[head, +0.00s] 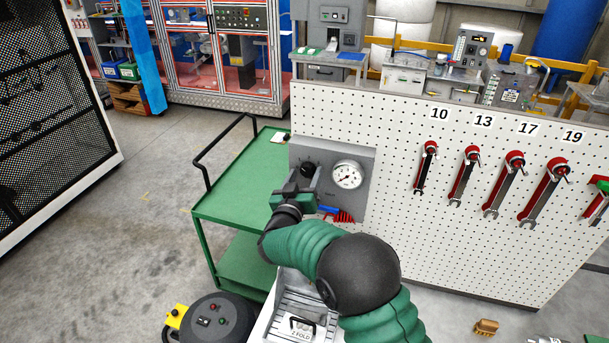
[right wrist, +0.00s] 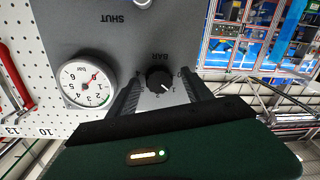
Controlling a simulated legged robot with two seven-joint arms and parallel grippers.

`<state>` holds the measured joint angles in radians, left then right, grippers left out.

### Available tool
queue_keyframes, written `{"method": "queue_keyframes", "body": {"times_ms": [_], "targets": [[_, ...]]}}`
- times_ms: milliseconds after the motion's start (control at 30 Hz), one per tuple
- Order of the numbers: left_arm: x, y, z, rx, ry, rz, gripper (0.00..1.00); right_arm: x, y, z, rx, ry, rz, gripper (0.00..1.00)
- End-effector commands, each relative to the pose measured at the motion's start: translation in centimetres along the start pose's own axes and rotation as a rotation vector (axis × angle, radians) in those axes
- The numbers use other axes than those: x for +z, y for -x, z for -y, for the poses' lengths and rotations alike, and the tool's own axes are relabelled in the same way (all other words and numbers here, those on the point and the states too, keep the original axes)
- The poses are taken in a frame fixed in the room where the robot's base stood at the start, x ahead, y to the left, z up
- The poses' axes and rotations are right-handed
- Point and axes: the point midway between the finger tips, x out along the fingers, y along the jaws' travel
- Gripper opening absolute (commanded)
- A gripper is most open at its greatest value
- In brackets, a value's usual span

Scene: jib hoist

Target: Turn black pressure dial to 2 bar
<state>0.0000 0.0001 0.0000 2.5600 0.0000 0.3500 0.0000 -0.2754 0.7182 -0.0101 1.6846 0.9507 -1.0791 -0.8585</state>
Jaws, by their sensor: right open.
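The black pressure dial (right wrist: 160,80) sits on the grey panel, marked BAR with small numbers around it. It also shows in the head view (head: 308,169), just beyond my gripper. The wrist picture is upside down; a pale pointer line shows near the dial's lower right edge, but its exact setting is too small to read surely. My right gripper (right wrist: 161,84) is open, one finger on each side of the dial, with gaps showing between fingers and dial. It also shows in the head view (head: 300,184). My left gripper is not in view.
A round white gauge (head: 347,175) is beside the dial on the grey panel (head: 364,205). A blue lever (head: 328,210) and a red part (head: 344,216) are below. A green cart (head: 238,190) stands left. Wrenches (head: 504,182) hang on the pegboard (head: 400,220) at right.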

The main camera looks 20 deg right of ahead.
Motion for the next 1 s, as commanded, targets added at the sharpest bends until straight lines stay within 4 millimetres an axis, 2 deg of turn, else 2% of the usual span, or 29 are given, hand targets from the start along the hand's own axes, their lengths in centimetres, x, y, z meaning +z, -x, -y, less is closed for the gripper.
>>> {"method": "queue_keyframes", "body": {"times_ms": [67, 467, 767, 1000], "targets": [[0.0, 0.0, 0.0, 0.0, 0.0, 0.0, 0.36, 0.0, 0.0, 0.0, 0.0, 0.0, 0.0, 0.52], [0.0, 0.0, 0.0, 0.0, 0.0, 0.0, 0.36, 0.0, 0.1, 0.1, -0.001, 0.0, 0.0, 0.0], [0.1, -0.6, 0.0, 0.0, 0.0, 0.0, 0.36, 0.1, 0.1, 0.1, -0.001, -0.029, -0.002, 0.0], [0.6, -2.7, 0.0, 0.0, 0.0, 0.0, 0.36, 0.5, 0.1, 0.3, 0.0, -0.145, -0.01, 0.0]]}}
